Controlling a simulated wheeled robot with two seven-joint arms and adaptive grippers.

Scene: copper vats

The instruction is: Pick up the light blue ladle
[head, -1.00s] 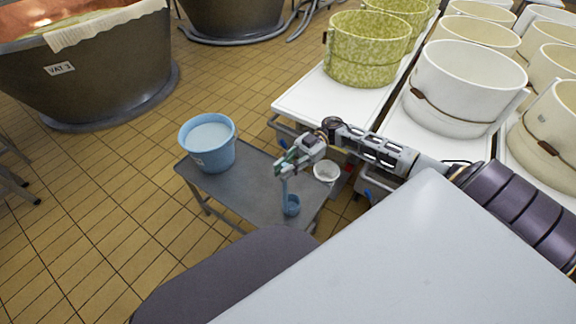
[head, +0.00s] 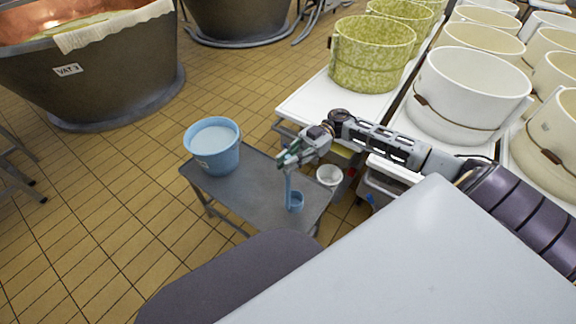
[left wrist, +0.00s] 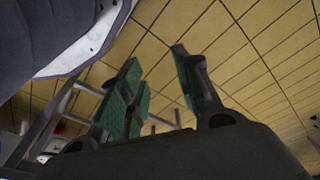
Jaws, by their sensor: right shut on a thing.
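The light blue ladle (head: 296,203) hangs upright from my right gripper (head: 287,161) in the head view, cup at the bottom, over the right part of the grey low table (head: 246,193). My right gripper is shut on the top of its handle. The cup appears slightly above the table top, though the gap is hard to judge. My left gripper (left wrist: 160,88) shows in the left wrist view with its green-padded fingers apart and nothing between them. It is not seen in the head view.
A light blue bucket (head: 213,147) with pale contents stands on the table's left part. A small white container (head: 329,177) is right of the ladle. White benches with moulds (head: 372,54) stand behind my right arm. A copper vat (head: 85,70) is at upper left. Tiled floor lies open at left.

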